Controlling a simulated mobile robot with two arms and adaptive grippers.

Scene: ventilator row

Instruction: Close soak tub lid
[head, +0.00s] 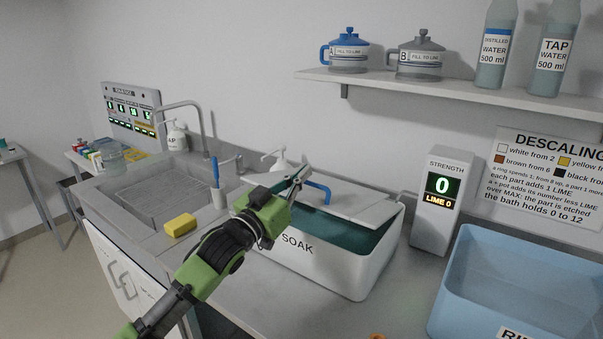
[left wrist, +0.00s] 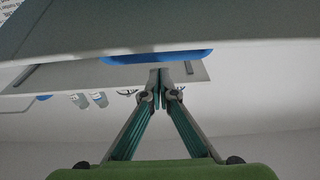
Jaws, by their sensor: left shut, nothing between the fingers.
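The white soak tub (head: 340,271) stands on the counter with "SOAK" on its front. Its pale lid (head: 345,202) lies over the rear of the tub, and teal liquid or interior shows along the front and right. A blue handle (head: 318,190) rises from the lid, partly behind my gripper. My left gripper (head: 303,171) is shut and empty, above the lid and just left of the handle. In the left wrist view my closed fingertips (left wrist: 165,73) are close to a blue bar (left wrist: 158,57); I cannot tell whether they touch. My right gripper is out of view.
A light blue bin (head: 480,290) stands to the right, and a strength meter (head: 441,200) behind it. A sink (head: 160,190), yellow sponge (head: 180,225) and soap bottle (head: 177,137) are to the left. A shelf (head: 440,88) with jugs and bottles hangs above.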

